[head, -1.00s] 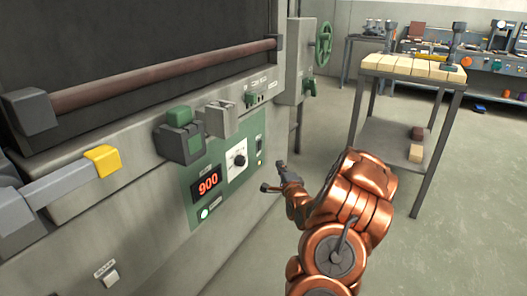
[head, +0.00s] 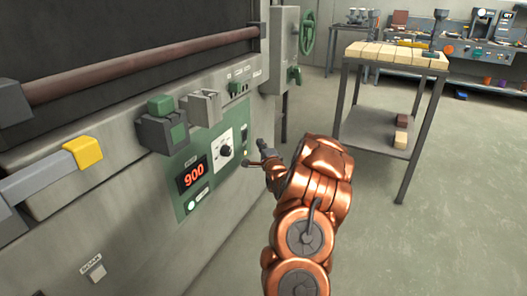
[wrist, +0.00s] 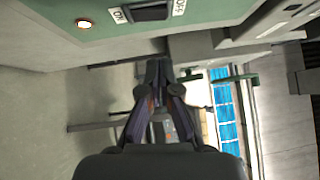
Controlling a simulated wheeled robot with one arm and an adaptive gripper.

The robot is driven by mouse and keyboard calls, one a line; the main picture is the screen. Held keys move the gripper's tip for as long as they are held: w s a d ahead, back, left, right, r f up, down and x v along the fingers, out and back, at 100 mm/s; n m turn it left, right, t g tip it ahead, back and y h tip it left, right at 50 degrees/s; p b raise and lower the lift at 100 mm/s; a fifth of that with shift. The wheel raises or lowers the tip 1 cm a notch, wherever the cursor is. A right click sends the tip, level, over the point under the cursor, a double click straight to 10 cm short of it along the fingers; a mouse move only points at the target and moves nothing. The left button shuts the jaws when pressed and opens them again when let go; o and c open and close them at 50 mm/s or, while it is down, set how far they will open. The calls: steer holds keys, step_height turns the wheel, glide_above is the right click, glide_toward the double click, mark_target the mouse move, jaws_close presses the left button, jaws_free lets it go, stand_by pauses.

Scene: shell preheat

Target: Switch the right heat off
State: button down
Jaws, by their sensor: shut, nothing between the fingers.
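The green control panel (head: 190,207) is on the grey furnace front, with a red display (head: 193,175) reading 900 and a black dial (head: 226,150) on a white plate. A small dark switch (head: 245,136) sits at the panel's right edge. In the wrist view a dark rocker switch (wrist: 150,13) lies between ON and OFF labels, with a lit lamp (wrist: 84,23) to its left. Its rocker position is unclear. My gripper (head: 258,157) is shut and empty, just right of the panel and below the switch. It also shows in the wrist view (wrist: 158,68), apart from the switch.
A green-topped lever block (head: 163,128) and a grey block (head: 203,108) jut out above the panel. A yellow-ended handle (head: 83,152) juts out at left. A cart with pale bricks (head: 390,53) stands at right. Floor between is clear.

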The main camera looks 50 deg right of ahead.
mark_target(245, 136)
steer(key=w+b, duration=0.1)
steer(key=w, duration=0.5)
steer(key=shift+w+r, duration=0.15)
steer(key=shift+r, duration=0.2)
steer(key=shift+d, duration=0.1)
